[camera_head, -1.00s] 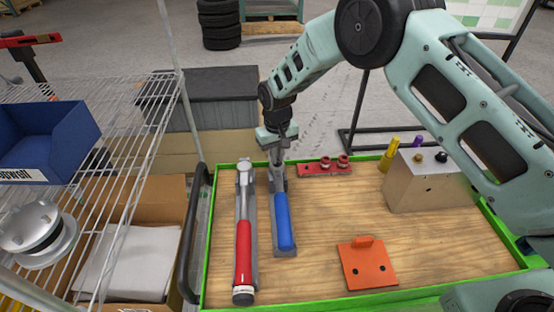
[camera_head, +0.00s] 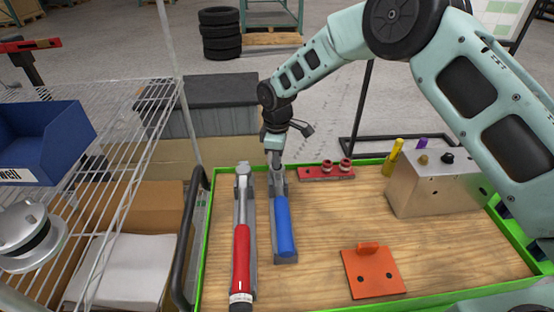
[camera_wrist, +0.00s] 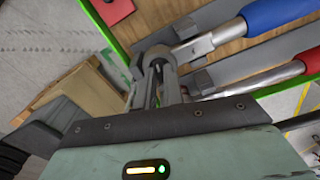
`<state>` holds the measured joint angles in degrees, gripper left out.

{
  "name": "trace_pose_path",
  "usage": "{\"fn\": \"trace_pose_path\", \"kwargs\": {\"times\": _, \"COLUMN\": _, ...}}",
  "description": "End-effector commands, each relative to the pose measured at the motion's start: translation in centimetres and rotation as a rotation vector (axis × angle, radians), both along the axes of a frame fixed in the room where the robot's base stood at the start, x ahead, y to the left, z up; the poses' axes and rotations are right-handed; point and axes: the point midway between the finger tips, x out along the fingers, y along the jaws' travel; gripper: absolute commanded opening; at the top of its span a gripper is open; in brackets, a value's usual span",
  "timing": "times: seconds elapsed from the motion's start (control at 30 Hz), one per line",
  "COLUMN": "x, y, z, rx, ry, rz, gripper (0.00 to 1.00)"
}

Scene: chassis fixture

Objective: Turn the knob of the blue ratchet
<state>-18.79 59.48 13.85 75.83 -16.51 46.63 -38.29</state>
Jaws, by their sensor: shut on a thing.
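The blue ratchet (camera_head: 284,228) lies in a grey holder on the wooden table top, its blue handle toward the front and its head toward the back. My gripper (camera_head: 276,174) points down over the head end of the blue ratchet. In the wrist view my gripper (camera_wrist: 160,70) has its fingers close together at the ratchet's head, shut on the knob, which the fingers mostly hide. The blue handle (camera_wrist: 275,12) and metal shaft also show in the wrist view. The red ratchet (camera_head: 241,258) lies in its own holder just left of the blue one.
A red block with two rings (camera_head: 327,172) sits at the back. An orange bracket (camera_head: 373,272) lies at the front right, a metal box (camera_head: 437,182) at the right. A green rim (camera_head: 205,240) edges the table. A wire shelf (camera_head: 120,150) stands left.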

Motion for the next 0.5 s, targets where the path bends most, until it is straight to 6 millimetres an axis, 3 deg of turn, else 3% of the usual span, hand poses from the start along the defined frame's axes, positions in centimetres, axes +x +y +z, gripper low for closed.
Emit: {"fn": "trace_pose_path", "kwargs": {"times": 0.5, "x": 0.05, "y": 0.01, "z": 0.09, "rx": 0.001, "ry": -0.001, "rz": 0.248, "gripper": 0.0}}
